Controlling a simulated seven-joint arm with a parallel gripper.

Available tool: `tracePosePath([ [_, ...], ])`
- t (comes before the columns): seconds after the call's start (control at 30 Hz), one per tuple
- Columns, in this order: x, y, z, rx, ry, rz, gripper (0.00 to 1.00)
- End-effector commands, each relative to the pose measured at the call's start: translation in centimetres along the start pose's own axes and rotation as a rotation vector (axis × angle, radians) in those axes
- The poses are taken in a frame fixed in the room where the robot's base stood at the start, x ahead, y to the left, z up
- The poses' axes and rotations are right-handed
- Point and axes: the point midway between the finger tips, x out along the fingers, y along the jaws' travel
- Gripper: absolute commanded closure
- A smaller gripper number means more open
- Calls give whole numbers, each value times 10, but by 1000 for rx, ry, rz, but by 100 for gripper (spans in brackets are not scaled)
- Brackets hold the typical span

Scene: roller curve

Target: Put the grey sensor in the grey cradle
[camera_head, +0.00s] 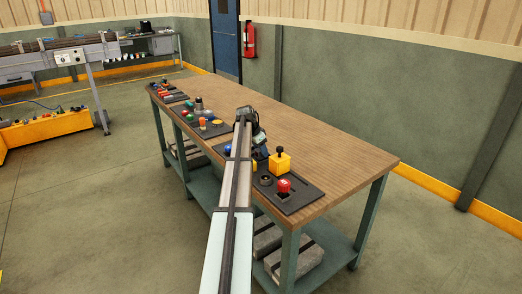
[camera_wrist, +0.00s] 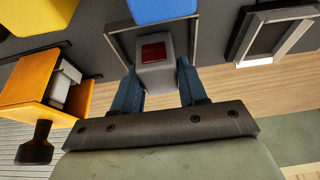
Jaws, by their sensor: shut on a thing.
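In the wrist view the grey sensor (camera_wrist: 155,70), a small block with a dark red window on its face, is between the two blue fingers of my gripper (camera_wrist: 157,76). The gripper is shut on it. A thin-walled grey frame, seemingly the grey cradle (camera_wrist: 118,46), shows around the sensor's sides. I cannot tell whether the sensor is seated in it or held just above. In the head view my gripper (camera_head: 250,122) is over the middle of the workbench; my arm hides the sensor and cradle there.
In the wrist view a second framed holder (camera_wrist: 270,38) is at right, a yellow box with a black knob (camera_wrist: 35,88) at left, and a blue part (camera_wrist: 162,8) at top. In the head view a red button (camera_head: 284,185) is at the near end. The bench's right side (camera_head: 330,150) is clear.

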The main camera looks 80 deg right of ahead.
Motion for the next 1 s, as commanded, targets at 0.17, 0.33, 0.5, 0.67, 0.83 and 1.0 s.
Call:
tracePosePath([
  [0.17,0,0,0,0,0,0,89],
  [0.33,2,0,1,0,0,0,53],
  [0.5,2,0,1,0,0,0,37],
  [0.67,2,0,1,0,0,0,32],
  [0.83,0,0,0,0,0,0,32],
  [1.0,-14,0,0,-1,1,-1,32],
])
